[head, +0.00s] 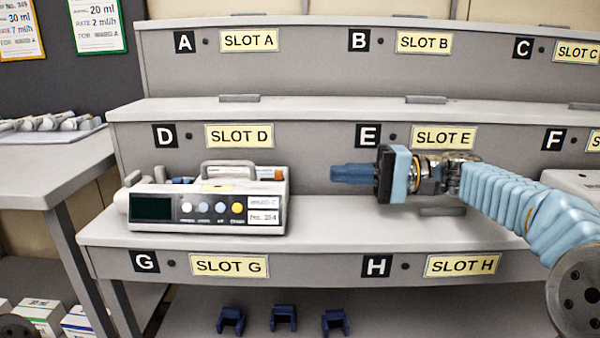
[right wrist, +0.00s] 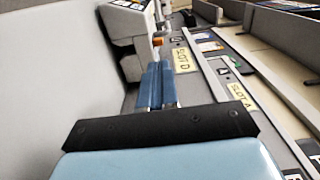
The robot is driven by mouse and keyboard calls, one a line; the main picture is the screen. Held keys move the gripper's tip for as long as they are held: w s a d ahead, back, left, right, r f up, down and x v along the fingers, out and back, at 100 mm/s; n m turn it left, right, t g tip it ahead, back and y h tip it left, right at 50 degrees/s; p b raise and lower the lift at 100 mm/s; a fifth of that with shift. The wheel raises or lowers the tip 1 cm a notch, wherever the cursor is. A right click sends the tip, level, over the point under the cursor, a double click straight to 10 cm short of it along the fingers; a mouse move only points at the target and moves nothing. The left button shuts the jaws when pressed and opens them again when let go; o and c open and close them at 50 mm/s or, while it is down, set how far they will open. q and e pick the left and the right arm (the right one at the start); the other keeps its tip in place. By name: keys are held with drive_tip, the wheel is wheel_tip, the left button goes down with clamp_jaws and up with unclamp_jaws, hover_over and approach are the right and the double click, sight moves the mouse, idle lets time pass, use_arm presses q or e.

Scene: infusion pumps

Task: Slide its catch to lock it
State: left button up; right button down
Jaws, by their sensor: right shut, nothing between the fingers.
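A white infusion pump (head: 208,208) with a carrying handle, dark screen and round buttons stands on the shelf tier above the SLOT G label. I cannot tell which part is the catch. My right gripper (head: 335,173) is shut and empty, pointing left, to the right of the pump and apart from it. Its blue fingers (right wrist: 155,85) point toward the pump in the right wrist view. My left gripper is not in view.
The stepped grey rack (head: 330,222) has lettered slots. A flat grey bar (head: 443,211) lies on the tier below SLOT E. Another white device (head: 575,184) stands at the right edge. Several dark blue clips (head: 284,318) lie on the lower shelf. A side table (head: 45,170) stands left.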

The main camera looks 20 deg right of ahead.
sight(278, 175)
drive_tip(key=x, duration=0.8)
drive_tip(key=shift+a, duration=0.1)
